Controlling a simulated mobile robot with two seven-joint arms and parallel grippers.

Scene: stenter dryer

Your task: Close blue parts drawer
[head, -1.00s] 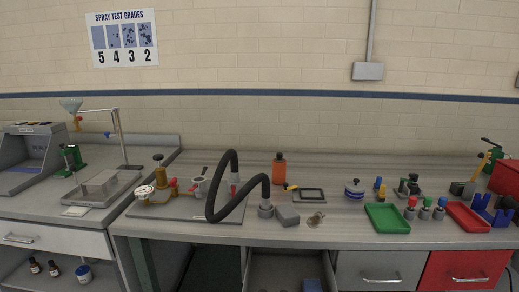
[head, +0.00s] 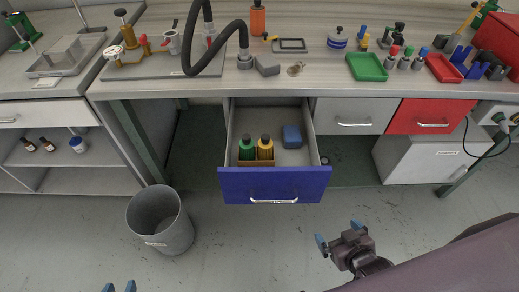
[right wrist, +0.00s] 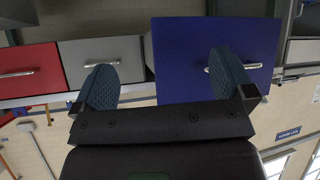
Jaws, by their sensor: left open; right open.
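The blue parts drawer (head: 232,188) is pulled out below the bench, with a pale bar handle on its front. It holds a green bottle, a yellow bottle and a blue block. My right gripper (head: 339,238) is open and empty, in front of the drawer and to its right. In the right wrist view the blue drawer front (right wrist: 176,79) shows beyond the open fingers of my right gripper (right wrist: 170,82), apart from them. My left gripper (head: 119,287) shows only its fingertips at the bottom edge, apart and empty, well left of the drawer.
A grey bin (head: 161,221) stands on the floor left of the drawer. A closed grey drawer (head: 340,107) and a closed red drawer (head: 412,108) are to its right. The bench top (head: 310,73) carries a hose, trays and bottles. Floor before the drawer is clear.

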